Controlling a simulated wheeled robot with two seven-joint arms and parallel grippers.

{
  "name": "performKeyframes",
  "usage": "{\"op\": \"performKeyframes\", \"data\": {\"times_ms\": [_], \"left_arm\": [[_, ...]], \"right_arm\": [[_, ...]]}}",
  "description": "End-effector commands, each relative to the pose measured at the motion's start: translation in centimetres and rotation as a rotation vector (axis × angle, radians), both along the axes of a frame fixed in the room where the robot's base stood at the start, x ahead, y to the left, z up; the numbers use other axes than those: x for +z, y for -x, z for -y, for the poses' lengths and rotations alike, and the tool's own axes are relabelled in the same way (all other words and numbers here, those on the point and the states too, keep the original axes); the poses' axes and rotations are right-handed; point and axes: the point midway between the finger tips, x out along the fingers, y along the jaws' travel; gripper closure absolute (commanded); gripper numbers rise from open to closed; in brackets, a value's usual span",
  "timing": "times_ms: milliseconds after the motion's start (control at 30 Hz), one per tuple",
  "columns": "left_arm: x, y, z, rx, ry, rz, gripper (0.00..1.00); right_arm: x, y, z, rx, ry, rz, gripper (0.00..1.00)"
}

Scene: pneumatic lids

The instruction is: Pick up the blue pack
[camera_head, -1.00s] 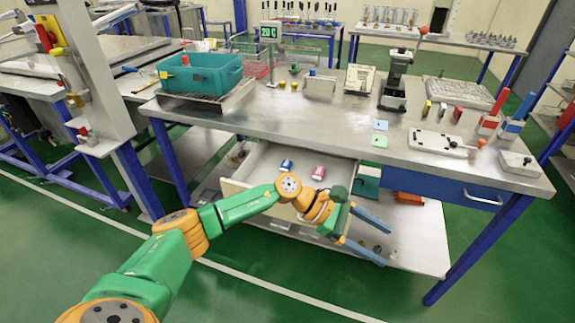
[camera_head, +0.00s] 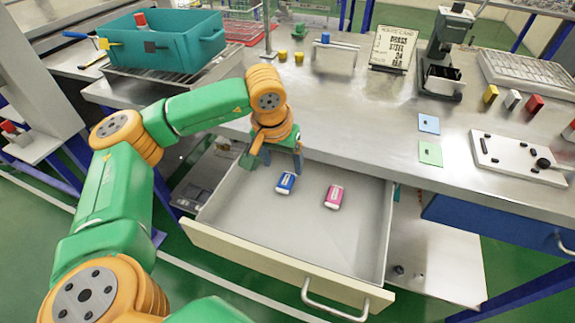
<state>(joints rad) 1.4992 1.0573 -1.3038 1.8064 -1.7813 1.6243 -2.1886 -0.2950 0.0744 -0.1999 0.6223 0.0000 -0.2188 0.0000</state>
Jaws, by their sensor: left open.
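The blue pack (camera_head: 286,183) is a small blue and white box lying in the open drawer (camera_head: 330,238), towards its back left. A pink pack (camera_head: 334,196) lies to its right, apart from it. My left gripper (camera_head: 273,165) is over the back left of the drawer, pointing down, with its fingers apart and nothing between them. It is just behind the blue pack in the picture; its exact height above the drawer floor is hard to tell. My right gripper is out of view.
The drawer front has a metal handle (camera_head: 335,305). The bench top (camera_head: 350,125) overhangs the drawer's back. A teal bin (camera_head: 165,50) stands on a rack at the left. A card sign (camera_head: 392,48) and a white plate (camera_head: 515,160) are on the bench. The drawer's front half is clear.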

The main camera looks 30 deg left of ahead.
Motion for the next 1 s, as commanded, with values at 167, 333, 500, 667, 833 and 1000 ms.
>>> {"op": "performKeyframes", "data": {"times_ms": [167, 333, 500, 667, 833, 1000], "left_arm": [[-1.4, -0.2, -0.1, -0.001, -0.002, -0.002, 0.22], [-4.2, -1.0, -0.2, -0.001, -0.003, -0.004, 0.22], [-7.0, -1.6, -0.3, 0.000, -0.002, -0.002, 0.22], [-7.3, -1.8, -0.4, 0.000, 0.000, 0.001, 0.22], [-7.3, -1.8, -0.3, 0.000, 0.000, 0.001, 0.49], [-7.3, -1.8, -0.3, 0.000, 0.000, 0.001, 0.95]], "right_arm": [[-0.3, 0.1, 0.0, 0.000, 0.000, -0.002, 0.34], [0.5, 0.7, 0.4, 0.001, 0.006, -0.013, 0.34], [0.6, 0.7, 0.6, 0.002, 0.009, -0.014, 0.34], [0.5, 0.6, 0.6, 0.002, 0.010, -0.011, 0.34], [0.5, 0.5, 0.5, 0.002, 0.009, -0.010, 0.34], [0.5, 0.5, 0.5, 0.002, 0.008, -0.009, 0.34]]}}
